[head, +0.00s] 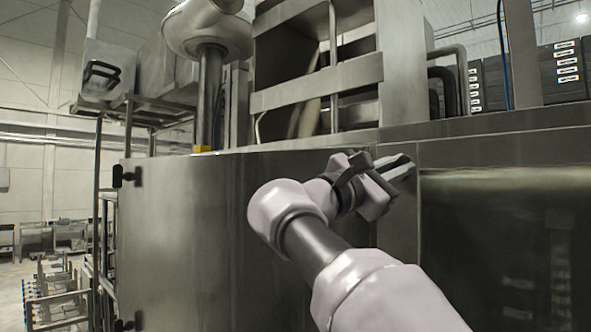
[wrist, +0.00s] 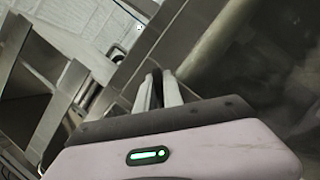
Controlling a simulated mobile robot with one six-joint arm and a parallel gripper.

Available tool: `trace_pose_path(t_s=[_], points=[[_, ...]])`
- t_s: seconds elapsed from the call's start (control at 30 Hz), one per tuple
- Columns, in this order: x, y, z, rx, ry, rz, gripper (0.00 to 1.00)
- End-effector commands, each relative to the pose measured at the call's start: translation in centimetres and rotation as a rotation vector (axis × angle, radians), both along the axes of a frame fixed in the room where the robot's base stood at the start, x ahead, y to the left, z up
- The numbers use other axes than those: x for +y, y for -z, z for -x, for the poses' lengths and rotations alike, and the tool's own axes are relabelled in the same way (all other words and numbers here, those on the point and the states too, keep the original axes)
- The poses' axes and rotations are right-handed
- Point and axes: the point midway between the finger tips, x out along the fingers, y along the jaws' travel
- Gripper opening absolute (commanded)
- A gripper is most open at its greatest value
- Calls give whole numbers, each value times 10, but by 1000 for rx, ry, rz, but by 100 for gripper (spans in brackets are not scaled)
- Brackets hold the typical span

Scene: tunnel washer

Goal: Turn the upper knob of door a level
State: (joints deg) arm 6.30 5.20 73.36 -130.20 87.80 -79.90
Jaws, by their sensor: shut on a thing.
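Door a appears to be the large steel panel (head: 200,235) in the head view, with dark hinges on its left edge. My gripper (head: 402,166) is at the upper right corner of this panel, by the upright steel post. In the wrist view my gripper's two pale fingers (wrist: 158,80) are close together, with a small dark thing (wrist: 157,73) between their tips. This looks like the upper knob, and the gripper is shut on it. The fingers hide most of it, so I cannot tell its angle. No lower knob shows; my arm covers the lower right of the panel.
A second steel panel with a glossy face (head: 500,230) lies right of the post. An open steel frame (head: 315,85) stands above the door. A dark pipe (head: 447,62) bends down at the upper right.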

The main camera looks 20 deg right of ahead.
Motion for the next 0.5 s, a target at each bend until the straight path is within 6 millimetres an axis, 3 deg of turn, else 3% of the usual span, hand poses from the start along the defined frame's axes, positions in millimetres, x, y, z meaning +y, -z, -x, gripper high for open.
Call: trace_pose_path(t_s=[0.5], points=[[-2, 6, 1, -439, 1, -193, 0]])
